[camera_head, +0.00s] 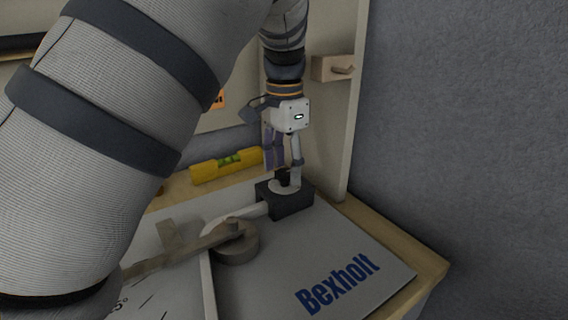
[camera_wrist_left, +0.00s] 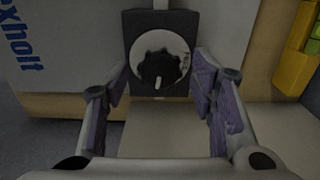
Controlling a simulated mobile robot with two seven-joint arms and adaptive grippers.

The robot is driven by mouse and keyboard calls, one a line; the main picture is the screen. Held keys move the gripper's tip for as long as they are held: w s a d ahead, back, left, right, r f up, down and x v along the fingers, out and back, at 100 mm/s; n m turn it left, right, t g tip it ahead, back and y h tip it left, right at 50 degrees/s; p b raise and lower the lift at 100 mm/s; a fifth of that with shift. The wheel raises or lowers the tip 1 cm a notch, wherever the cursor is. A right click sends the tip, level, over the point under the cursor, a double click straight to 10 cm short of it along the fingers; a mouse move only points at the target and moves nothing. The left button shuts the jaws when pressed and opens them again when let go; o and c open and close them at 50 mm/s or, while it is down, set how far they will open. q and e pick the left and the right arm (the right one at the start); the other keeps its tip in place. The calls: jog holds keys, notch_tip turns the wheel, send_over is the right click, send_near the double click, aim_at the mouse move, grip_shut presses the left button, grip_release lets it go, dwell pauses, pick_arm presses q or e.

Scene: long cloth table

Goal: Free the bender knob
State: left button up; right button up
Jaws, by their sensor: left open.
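The bender knob (camera_wrist_left: 153,66) is a dark fluted knob on a white marked dial, on a dark block (camera_wrist_left: 129,24). In the head view this block (camera_head: 293,205) sits at the back of the grey bender plate (camera_head: 350,262). My left gripper (camera_head: 283,168) points down over the block and partly hides the knob. In the left wrist view my left gripper (camera_wrist_left: 160,80) is open, one finger on each side of the dial, with visible gaps. I cannot tell the fingertips' height against the knob. My right gripper is not in view.
A round grey former (camera_head: 236,246) and a lever (camera_head: 180,260) lie left of the block. A yellow spirit level (camera_head: 226,165) lies behind. An upright panel with a wooden peg block (camera_head: 331,68) stands close behind the gripper. The plate's front right is clear.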

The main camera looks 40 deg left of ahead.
pick_arm(q)
jog(key=shift+c, duration=0.6)
jog(key=c, duration=1)
jog(key=shift+n, duration=0.3)
jog(key=n, duration=0.3)
jog(key=shift+n, duration=0.4)
jog(key=n, duration=0.4)
jog(key=shift+n, duration=0.3)
jog(key=n, duration=0.5)
jog(key=shift+n, duration=2.3)
